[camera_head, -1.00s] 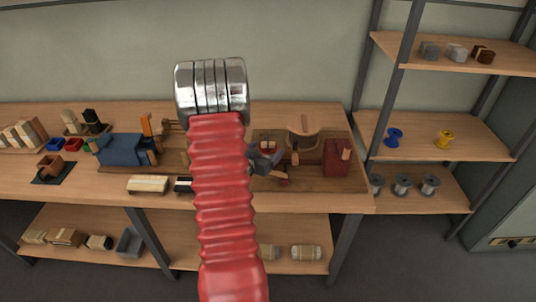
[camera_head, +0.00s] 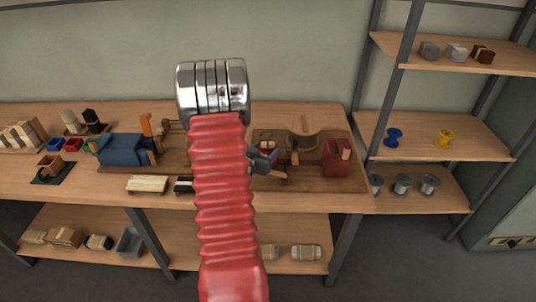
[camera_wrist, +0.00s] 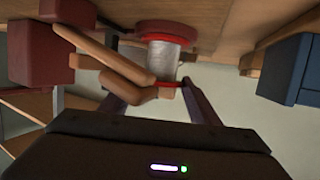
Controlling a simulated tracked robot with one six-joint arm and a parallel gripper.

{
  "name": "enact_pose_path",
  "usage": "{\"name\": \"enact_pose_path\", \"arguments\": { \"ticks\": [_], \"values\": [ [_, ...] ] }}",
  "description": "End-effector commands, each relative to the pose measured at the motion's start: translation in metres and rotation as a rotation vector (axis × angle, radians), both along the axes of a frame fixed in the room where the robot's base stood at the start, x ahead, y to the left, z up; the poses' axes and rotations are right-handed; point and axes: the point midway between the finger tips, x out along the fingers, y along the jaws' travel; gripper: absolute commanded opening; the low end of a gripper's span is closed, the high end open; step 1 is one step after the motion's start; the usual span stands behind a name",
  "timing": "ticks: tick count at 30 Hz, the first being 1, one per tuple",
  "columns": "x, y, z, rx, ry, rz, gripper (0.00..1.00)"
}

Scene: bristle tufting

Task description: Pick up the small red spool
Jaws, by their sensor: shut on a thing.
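The small red spool (camera_wrist: 164,62) shows in the wrist view, with red flanges and a pale silver winding. Its broad flange is against the wooden surface at the top of the picture. My gripper (camera_wrist: 154,88) is shut on the spool near its narrow lower red flange, one dark finger to each side. In the head view a red and white part of the spool (camera_head: 268,144) shows just behind my gripper (camera_head: 270,163), on the right part of the bench. The rest of it is hidden there.
Wooden arms (camera_wrist: 105,58) lie close beside the spool. A dark red block (camera_head: 337,158) stands right of my gripper, and a blue machine (camera_head: 122,149) stands left. A shelf with blue (camera_head: 393,138) and yellow (camera_head: 444,139) spools is farther right.

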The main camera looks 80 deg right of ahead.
Motion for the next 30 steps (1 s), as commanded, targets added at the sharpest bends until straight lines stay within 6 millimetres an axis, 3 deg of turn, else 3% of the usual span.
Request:
{"name": "enact_pose_path", "arguments": {
  "ticks": [8, 19, 30],
  "values": [
    [0.0, 0.0, 0.0, 0.0, 0.0, 0.0, 0.31],
    [0.0, 0.0, 0.005, -0.001, -0.001, 0.0, 0.31],
    [0.0, 0.0, 0.048, -0.003, -0.002, -0.001, 0.31]
  ]
}}
